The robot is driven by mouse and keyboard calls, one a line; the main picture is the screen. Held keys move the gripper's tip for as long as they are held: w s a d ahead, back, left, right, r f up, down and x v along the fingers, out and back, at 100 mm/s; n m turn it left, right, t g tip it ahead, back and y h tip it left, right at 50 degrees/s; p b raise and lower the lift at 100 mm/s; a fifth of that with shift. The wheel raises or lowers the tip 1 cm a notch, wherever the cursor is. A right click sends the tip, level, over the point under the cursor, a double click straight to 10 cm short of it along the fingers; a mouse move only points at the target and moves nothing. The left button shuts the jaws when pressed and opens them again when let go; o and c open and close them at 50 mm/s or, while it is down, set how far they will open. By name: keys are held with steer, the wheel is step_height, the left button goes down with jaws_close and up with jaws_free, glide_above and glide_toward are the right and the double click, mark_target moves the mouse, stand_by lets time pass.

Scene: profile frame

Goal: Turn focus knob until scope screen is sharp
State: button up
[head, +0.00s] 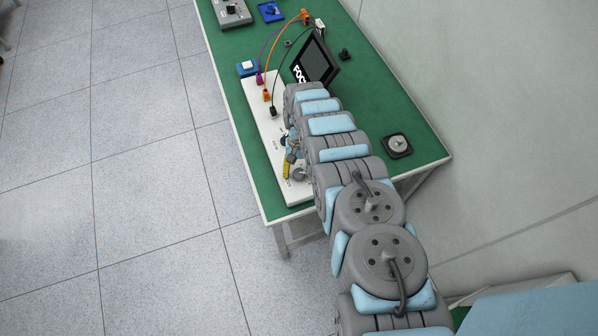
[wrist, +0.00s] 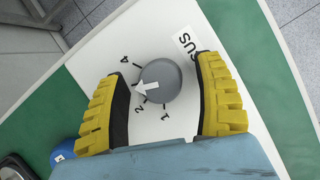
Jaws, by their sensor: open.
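The grey round focus knob (wrist: 166,80) sits on a white panel (wrist: 105,45) in the wrist view. Its white arrow points left, between the printed 2 and 4. A label ending in "US" is beside it. My gripper (wrist: 158,75) is open, with one yellow, black-padded finger on each side of the knob.
The panel lies on a green-topped bench (head: 390,110). Orange, purple and black cables rise from plugs at its far end. A blue box with a white button (head: 248,68) is left of it. A black dial plate (head: 397,145) is right of my arm.

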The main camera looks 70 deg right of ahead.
steer(key=c, duration=1.2)
steer(key=shift+n, duration=0.3)
steer(key=n+g, duration=0.1)
steer(key=n, duration=0.2)
steer(key=shift+f+g+h, duration=0.1)
steer(key=shift+g+h, duration=0.2)
steer(key=shift+n+g+h, duration=0.3)
steer(key=shift+n+h, duration=0.3)
steer(key=shift+n, duration=1.5)
steer(key=o, duration=1.2)
